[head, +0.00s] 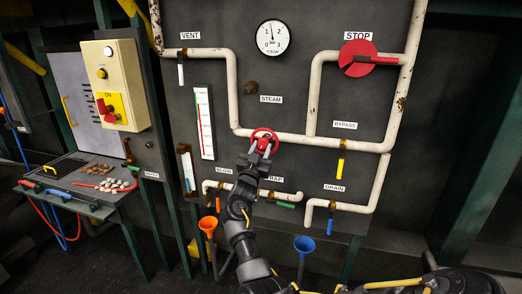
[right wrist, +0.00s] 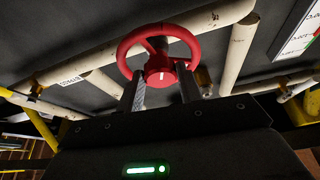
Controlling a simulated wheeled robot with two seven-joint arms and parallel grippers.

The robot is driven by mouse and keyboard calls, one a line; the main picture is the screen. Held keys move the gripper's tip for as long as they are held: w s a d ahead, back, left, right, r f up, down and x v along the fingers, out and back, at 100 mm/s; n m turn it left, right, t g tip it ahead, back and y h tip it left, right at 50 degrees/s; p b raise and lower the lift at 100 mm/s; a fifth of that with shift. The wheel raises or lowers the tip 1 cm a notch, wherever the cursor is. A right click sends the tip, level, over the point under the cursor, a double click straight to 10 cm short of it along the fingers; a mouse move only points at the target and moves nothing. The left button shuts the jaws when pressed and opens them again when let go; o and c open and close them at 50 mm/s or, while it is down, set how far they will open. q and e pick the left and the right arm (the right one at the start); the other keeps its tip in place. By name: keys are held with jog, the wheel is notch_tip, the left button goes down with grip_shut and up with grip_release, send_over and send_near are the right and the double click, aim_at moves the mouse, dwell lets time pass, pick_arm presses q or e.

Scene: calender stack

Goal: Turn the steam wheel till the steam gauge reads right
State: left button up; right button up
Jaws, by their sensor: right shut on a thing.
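The red steam wheel (head: 264,136) sits on the white pipe in the middle of the dark panel, below the STEAM label (head: 270,99). My right gripper (head: 258,155) is shut on it from below. In the right wrist view the two dark fingers (right wrist: 160,82) reach up to the lower part of the wheel (right wrist: 160,33), one each side of the hub with its white mark. The round white steam gauge (head: 272,37) is above; its needle points nearly straight up, the exact reading too small to tell. My left gripper is not in view.
Yellow bypass (head: 341,165) and white vent (head: 181,74) levers hang from pipes. Orange (head: 208,226) and blue (head: 304,246) funnels stand below. A tool shelf (head: 78,187) is at the left.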

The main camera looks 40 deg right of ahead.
jog(key=shift+s+d+r+n+t+y+p, duration=0.1)
jog(key=shift+n+t+y+p, duration=0.35)
jog(key=shift+n+p, duration=0.6)
jog(key=shift+s+d+r+n+t+y+p, duration=0.1)
jog(key=shift+n+t+y+p, duration=0.15)
jog(key=shift+n+t+p, duration=0.55)
jog(key=n+t+y+p, duration=0.1)
jog(key=n+p, duration=0.1)
jog(key=n, duration=0.2)
jog(key=shift+p, duration=0.4)
jog(key=shift+f+n+y+p, duration=0.2)
jog(key=shift+n+y+p, duration=0.3)
jog(key=shift+n, duration=0.45)
jog(key=o, duration=1)
